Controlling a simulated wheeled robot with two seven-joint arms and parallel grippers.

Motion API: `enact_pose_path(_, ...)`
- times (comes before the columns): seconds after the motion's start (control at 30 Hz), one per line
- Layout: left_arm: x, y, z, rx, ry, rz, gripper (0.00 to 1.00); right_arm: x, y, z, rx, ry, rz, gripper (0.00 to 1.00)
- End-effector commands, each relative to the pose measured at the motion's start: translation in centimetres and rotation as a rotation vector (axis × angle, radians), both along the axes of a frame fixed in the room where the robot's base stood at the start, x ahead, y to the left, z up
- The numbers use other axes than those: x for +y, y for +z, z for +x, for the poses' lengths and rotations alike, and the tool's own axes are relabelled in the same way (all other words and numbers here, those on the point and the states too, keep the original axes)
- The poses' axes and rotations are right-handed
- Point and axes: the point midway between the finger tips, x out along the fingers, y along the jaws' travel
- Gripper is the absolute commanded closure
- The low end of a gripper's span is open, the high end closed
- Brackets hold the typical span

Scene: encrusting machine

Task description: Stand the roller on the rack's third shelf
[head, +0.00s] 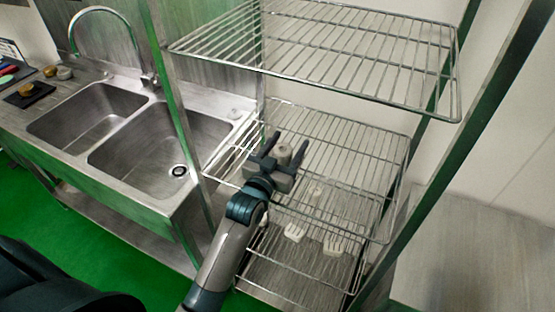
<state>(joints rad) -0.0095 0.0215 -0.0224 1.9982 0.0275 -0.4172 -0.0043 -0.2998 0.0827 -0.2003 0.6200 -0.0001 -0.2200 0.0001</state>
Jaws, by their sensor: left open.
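The roller (284,154) is a small pale grey cylinder that appears upright at the wire shelf (362,158) below the rack's top visible shelf. My left gripper (286,147) reaches in from the front with its two dark fingers apart, one on each side of the roller. A gap seems to show between the fingers and the roller. The roller's base is hidden behind the gripper's body, so I cannot see its contact with the wires. My right gripper is not in view.
The rack's upper wire shelf (330,50) overhangs the back. Lower down lie white slotted utensils (334,243). Green-tinted metal posts (178,110) frame the rack. A double sink (165,150) stands left, a grey surface (475,255) right. The middle shelf's right side is clear.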

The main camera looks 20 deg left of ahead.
Motion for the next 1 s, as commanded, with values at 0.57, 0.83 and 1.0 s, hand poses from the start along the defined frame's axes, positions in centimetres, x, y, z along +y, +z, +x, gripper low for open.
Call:
enact_pose_path(0.57,0.3,-0.4,-8.7,0.002,0.000,0.000,0.42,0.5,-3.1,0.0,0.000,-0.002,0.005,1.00)
enact_pose_path(0.83,0.4,-0.2,-11.4,0.001,0.000,0.000,0.42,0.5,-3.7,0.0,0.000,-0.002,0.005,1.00)
enact_pose_path(1.0,0.4,-0.1,-11.7,0.001,0.000,0.000,0.42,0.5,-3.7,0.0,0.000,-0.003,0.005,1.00)
